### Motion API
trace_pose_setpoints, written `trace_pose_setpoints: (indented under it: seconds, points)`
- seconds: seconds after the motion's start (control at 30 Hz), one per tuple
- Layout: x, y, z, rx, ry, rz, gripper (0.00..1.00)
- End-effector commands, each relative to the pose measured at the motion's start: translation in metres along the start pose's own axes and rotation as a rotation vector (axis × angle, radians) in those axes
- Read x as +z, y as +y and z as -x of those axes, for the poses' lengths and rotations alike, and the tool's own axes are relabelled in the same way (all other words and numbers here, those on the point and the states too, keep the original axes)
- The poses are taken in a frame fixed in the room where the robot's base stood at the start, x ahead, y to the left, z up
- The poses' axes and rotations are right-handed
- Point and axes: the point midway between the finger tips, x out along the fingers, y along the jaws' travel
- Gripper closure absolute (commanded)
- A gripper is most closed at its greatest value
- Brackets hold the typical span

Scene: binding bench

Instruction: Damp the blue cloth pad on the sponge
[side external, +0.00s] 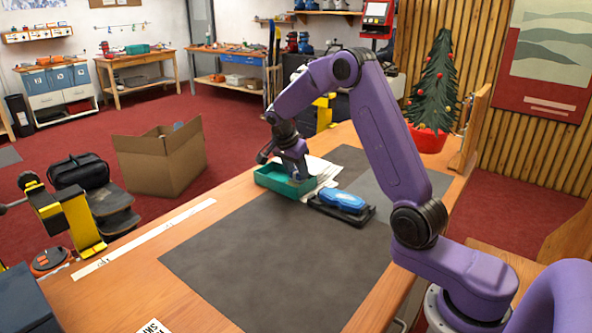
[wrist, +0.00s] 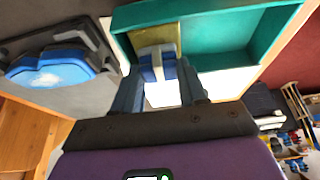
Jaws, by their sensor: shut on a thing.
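My gripper (side external: 292,176) reaches down into a teal tray (side external: 272,181) on the bench. In the wrist view the gripper (wrist: 160,85) is shut on a blue cloth pad (wrist: 152,73) with a pale band across it. A yellowish sponge (wrist: 158,32) lies in one end of the teal tray (wrist: 225,40). The pad overlaps the near edge of the sponge in this view; I cannot tell whether they touch. In the side view my gripper and the tray wall hide pad and sponge.
A blue object (side external: 345,201) sits on a black base beside the tray; it also shows in the wrist view (wrist: 62,66). White papers (side external: 320,170) lie behind the tray. The dark mat (side external: 270,260) in front is clear. A small tree (side external: 432,90) in a red pot stands at the back right.

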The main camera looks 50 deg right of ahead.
Motion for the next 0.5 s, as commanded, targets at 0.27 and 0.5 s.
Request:
trace_pose_setpoints:
  seconds: [0.27, 0.5]
  points:
    - [-0.008, -0.001, 0.02, -0.004, 0.001, -0.002, 0.83]
    - [-0.014, -0.001, 0.035, -0.004, 0.002, -0.001, 0.83]
